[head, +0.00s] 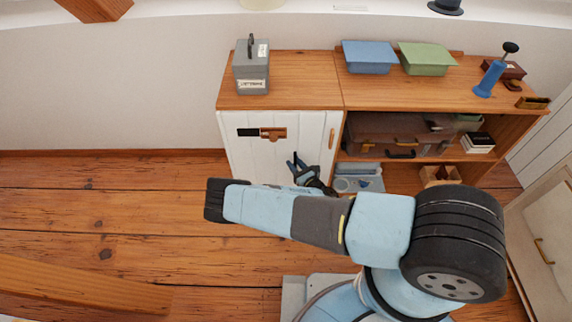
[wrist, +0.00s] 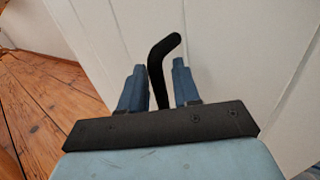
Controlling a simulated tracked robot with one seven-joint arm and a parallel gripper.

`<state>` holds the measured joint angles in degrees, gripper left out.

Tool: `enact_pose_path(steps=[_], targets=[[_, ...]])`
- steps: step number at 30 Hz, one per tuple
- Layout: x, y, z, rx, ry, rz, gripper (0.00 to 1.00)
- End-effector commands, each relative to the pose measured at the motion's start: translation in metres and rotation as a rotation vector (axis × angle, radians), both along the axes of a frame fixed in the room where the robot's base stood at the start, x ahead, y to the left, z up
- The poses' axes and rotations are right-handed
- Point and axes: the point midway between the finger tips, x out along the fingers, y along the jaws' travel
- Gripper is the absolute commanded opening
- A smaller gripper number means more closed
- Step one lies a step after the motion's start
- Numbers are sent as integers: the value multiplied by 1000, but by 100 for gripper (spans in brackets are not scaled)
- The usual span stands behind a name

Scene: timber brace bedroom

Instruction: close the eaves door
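A white planked door (head: 285,158), which I take for the eaves door, covers the left part of the low wooden cabinet. Contact with the door cannot be seen.
A grey box (head: 251,70) stands on the cabinet top (head: 300,75), with blue (head: 368,57) and green (head: 427,58) bins further right. Open shelves hold a case (head: 395,135). A cream door with a brass handle (head: 543,252) is at right.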

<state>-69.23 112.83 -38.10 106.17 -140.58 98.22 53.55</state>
Motion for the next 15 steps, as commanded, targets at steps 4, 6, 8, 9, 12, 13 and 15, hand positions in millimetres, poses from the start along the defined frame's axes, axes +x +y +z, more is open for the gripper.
enact_pose_path(steps=[4, 6, 8, 9, 12, 13, 15], targets=[[0, -1, -1, -2, 1, -2, 35], [0, -1, -1, -2, 1, -2, 35], [0, -1, -1, -2, 1, -2, 35], [0, -1, -1, -2, 1, -2, 35], [-2, -3, -1, -3, 2, -3, 35], [-4, -4, -1, -3, 2, -3, 35], [-9, -8, -1, -3, 3, -3, 35]])
